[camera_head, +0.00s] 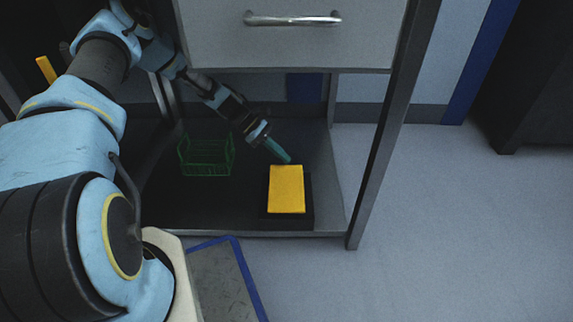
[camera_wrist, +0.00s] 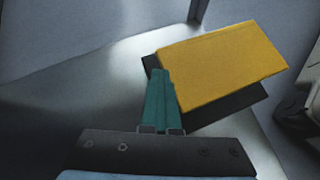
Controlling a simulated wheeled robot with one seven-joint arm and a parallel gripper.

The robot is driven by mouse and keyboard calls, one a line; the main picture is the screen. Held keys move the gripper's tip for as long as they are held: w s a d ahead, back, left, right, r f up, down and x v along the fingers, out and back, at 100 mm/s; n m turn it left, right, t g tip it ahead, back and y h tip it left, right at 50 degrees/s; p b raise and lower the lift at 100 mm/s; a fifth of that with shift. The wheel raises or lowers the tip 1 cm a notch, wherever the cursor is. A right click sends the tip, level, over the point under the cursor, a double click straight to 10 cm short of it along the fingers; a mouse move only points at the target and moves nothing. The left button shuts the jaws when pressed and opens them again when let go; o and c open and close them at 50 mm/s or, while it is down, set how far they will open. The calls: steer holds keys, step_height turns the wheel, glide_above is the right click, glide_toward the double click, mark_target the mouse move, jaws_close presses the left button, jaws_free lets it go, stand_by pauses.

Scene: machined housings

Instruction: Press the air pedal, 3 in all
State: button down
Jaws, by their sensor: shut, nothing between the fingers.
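The air pedal has a yellow top plate (camera_head: 287,189) on a black base (camera_head: 288,222). It sits on the dark lower shelf of a metal-framed unit, under a drawer. My gripper (camera_head: 288,160) is shut and empty, its teal fingers slanting down to the back edge of the yellow plate. In the wrist view the fingertips (camera_wrist: 158,72) overlap the near left edge of the yellow plate (camera_wrist: 220,66). I cannot tell whether they touch it.
A green wire basket (camera_head: 206,156) stands on the shelf left of the pedal. A drawer front with a handle (camera_head: 292,19) hangs above. A frame post (camera_head: 385,130) rises right of the pedal. A blue-edged mat (camera_head: 222,280) lies in front. The floor at right is clear.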

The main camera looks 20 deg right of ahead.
steer(key=shift+s+a+f, duration=0.2)
steer(key=shift+s+f, duration=0.1)
steer(key=shift+f, duration=0.15)
steer(key=shift+s+a+f, duration=0.15)
steer(key=shift+s+f, duration=0.15)
steer(key=shift+f, duration=0.15)
stand_by(0.6)
steer(key=shift+r, duration=0.1)
steer(key=shift+w+d+r+p, duration=0.15)
steer(key=shift+w+r+p, duration=0.2)
steer(key=shift+r, duration=0.2)
steer(key=shift+w+d+r+p, duration=0.15)
steer(key=shift+w+r+p, duration=0.2)
steer(key=shift+r, duration=0.3)
steer(key=r, duration=0.1)
steer(key=w+r+p, duration=0.1)
steer(key=r, duration=0.1)
steer(key=w+d+r+p, duration=0.1)
steer(key=shift+w+d+r, duration=0.1)
steer(key=shift+w+r, duration=0.1)
stand_by(2.2)
